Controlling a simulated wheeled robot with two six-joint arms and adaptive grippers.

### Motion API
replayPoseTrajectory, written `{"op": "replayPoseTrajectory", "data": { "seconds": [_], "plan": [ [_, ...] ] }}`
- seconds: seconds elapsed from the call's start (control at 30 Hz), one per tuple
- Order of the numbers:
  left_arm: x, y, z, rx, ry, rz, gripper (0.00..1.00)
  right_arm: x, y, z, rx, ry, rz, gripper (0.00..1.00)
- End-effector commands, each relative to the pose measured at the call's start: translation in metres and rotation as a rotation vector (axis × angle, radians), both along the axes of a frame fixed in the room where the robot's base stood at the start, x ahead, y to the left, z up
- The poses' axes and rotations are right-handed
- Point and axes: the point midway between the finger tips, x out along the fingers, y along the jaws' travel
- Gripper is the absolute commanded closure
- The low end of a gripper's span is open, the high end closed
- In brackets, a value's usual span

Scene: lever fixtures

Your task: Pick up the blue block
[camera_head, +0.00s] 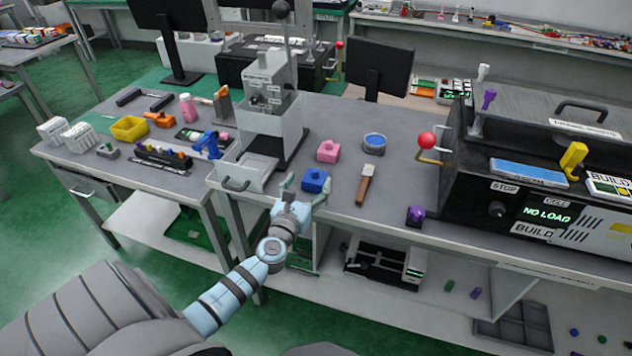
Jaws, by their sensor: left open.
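The blue block (315,180) has a small knob on top and sits on the grey table near its front edge. My left gripper (306,188) is open, at the front edge of the table. Its two fingers point at the block, one to the left of it and one by its front right side. I cannot tell whether a finger touches the block. My right gripper is not in view.
A pink block (328,151) stands just behind the blue one. A brown-handled tool (364,184) and a round blue dish (374,142) lie to the right. A grey press (267,110) stands to the left, a black lever machine (540,170) to the right. A purple block (416,215) sits near the edge.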

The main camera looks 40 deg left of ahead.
Motion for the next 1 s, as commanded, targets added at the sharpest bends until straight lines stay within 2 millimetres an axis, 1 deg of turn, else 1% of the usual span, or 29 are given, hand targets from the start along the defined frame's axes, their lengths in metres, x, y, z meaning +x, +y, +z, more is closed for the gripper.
{"op": "replayPoseTrajectory", "data": {
  "seconds": [0.07,0.2,0.3,0.37,0.53,0.87,0.9,1.0],
  "plan": [
    [0.008,0.003,-0.001,-0.001,0.0,0.001,0.27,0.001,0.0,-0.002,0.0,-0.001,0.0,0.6],
    [0.034,0.01,-0.003,-0.003,-0.002,0.002,0.27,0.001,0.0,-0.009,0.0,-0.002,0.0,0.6],
    [0.049,0.015,-0.004,-0.002,-0.001,0.001,0.27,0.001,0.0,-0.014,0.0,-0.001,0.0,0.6],
    [0.052,0.016,-0.003,-0.002,0.0,0.001,0.27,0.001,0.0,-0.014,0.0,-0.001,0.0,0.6],
    [0.052,0.016,-0.002,-0.002,0.0,0.001,0.27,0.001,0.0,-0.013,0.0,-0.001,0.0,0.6],
    [0.052,0.016,-0.002,-0.003,0.0,0.001,0.8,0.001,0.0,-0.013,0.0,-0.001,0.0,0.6],
    [0.052,0.016,-0.002,-0.003,0.001,0.001,0.86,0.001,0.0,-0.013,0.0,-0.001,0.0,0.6],
    [0.052,0.016,-0.002,-0.003,0.001,0.001,1.0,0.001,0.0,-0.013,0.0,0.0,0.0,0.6]
  ]
}}
